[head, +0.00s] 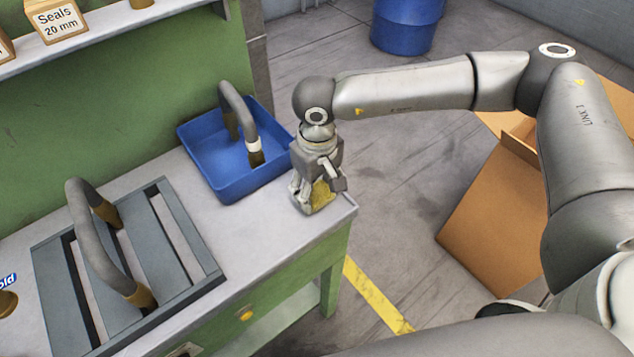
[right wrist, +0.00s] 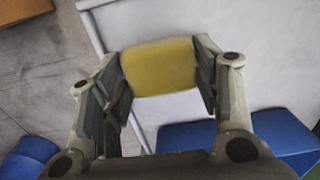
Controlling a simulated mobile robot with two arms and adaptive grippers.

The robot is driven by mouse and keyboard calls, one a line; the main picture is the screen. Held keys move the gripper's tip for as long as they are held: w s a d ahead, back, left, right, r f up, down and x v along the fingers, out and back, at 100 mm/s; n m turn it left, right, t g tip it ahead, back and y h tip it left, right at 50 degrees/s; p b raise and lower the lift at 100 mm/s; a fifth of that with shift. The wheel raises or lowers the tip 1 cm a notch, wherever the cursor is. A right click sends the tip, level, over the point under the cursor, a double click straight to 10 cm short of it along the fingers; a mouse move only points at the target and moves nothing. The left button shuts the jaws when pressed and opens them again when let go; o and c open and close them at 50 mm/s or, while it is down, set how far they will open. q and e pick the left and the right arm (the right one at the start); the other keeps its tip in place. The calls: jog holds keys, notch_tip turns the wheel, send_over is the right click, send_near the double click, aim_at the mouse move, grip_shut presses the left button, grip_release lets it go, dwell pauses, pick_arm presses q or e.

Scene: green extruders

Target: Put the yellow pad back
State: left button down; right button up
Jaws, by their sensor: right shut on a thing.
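The yellow pad (right wrist: 160,66) is held between the two fingers of my right gripper (right wrist: 162,75) in the right wrist view. In the head view my right gripper (head: 319,194) points down over the right end of the workbench, and a bit of the pad (head: 321,194) shows between its fingers. The gripper is just right of the blue tray. I cannot tell whether the pad touches the bench top. My left gripper is not in view.
The blue tray (head: 212,185) holds a grey hose with brown ends (head: 237,110). A slatted grey rack (head: 190,272) with another bent hose (head: 88,230) lies to the left. A cardboard box (head: 485,225) and blue barrel (head: 404,28) stand on the floor.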

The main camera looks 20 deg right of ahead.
jog(key=shift+f, duration=0.1)
jog(key=shift+f+b, duration=0.1)
jog(key=shift+b, duration=0.2)
jog(key=o, duration=1.1)
jog(key=shift+c, duration=0.2)
